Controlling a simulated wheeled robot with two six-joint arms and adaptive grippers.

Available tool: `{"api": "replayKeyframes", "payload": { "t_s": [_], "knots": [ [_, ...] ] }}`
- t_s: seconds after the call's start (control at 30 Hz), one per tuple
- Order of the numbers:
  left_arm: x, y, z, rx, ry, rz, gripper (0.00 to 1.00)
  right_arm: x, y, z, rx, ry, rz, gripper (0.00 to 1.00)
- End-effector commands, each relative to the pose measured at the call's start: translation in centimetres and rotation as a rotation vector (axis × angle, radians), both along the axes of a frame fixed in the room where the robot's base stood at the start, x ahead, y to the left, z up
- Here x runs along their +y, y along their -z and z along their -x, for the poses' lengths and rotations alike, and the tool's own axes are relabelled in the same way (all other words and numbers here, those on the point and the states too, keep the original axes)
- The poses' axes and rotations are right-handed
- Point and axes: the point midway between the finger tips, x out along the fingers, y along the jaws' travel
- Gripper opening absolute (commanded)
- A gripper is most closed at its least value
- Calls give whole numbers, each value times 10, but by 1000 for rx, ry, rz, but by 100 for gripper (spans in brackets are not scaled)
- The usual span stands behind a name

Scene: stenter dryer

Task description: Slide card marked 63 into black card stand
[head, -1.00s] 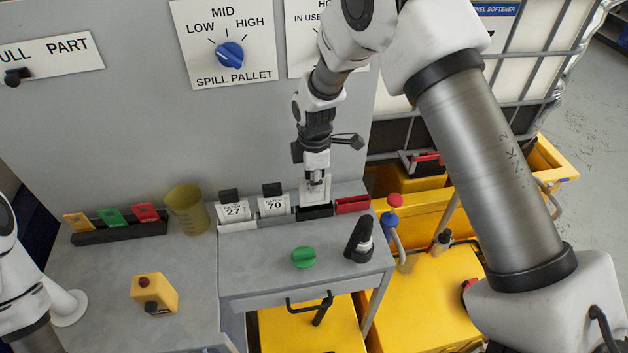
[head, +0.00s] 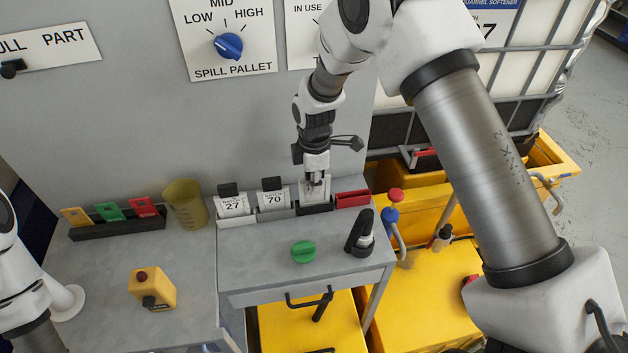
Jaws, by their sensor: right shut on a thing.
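My right gripper (head: 315,183) points down and is shut on a white card (head: 323,188). The gripper covers part of the card's face, and I cannot read its number. The card is upright, with its lower edge at the black card stand (head: 315,208), at the back of the small table. I cannot tell how deep it sits in the slot. My left gripper is out of view; only part of my left arm shows at the left edge.
A white stand (head: 237,224) with card 27 (head: 233,205) and a grey stand with card 70 (head: 273,198) are left of the black one. An empty red stand (head: 352,199) is close on its right. A green knob (head: 303,252) and black device (head: 359,232) are in front.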

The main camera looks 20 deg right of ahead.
Motion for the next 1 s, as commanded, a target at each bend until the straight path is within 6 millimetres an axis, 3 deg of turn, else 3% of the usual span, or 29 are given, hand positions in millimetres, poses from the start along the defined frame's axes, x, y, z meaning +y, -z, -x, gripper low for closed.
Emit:
{"api": "replayKeyframes", "payload": {
  "t_s": [0.7,0.73,0.8,1.0],
  "knots": [
    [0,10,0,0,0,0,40,0,19,0,0,0,0,0],
    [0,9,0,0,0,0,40,0,18,0,0,0,0,21],
    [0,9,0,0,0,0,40,0,18,0,0,0,0,45],
    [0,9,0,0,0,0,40,0,17,0,0,0,0,45]
  ]
}}
